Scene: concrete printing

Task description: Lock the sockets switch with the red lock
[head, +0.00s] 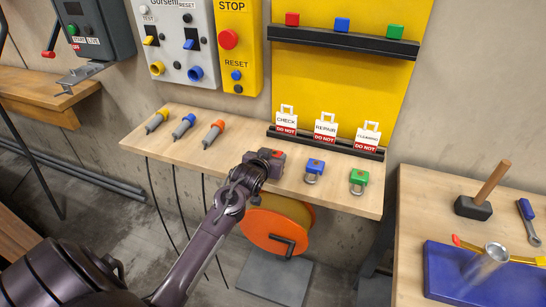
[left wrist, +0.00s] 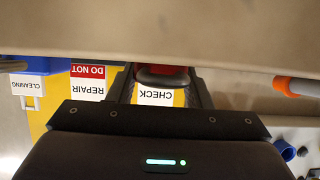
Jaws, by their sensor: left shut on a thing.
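My left gripper (head: 266,163) is at the wooden shelf, at the left end of the row of padlocks. It is shut on the red lock, which it mostly hides in the head view. In the left wrist view a bit of the red lock (left wrist: 165,70) shows between the fingers (left wrist: 162,88). The blue lock (head: 313,172) and green lock (head: 359,181) lie to the right on the shelf. A grey wall panel (head: 177,42) carries a yellow switch (head: 149,40), a blue switch (head: 190,44) and sockets below them. My right gripper is out of view.
Three plugs (head: 187,123) with hanging cables lie on the shelf (head: 145,142) at left. CHECK, REPAIR and CLEANING tags (head: 325,129) stand behind the locks. A yellow stop box (head: 238,62) adjoins the panel. An orange reel (head: 272,232) is below; a mallet (head: 474,207) lies right.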

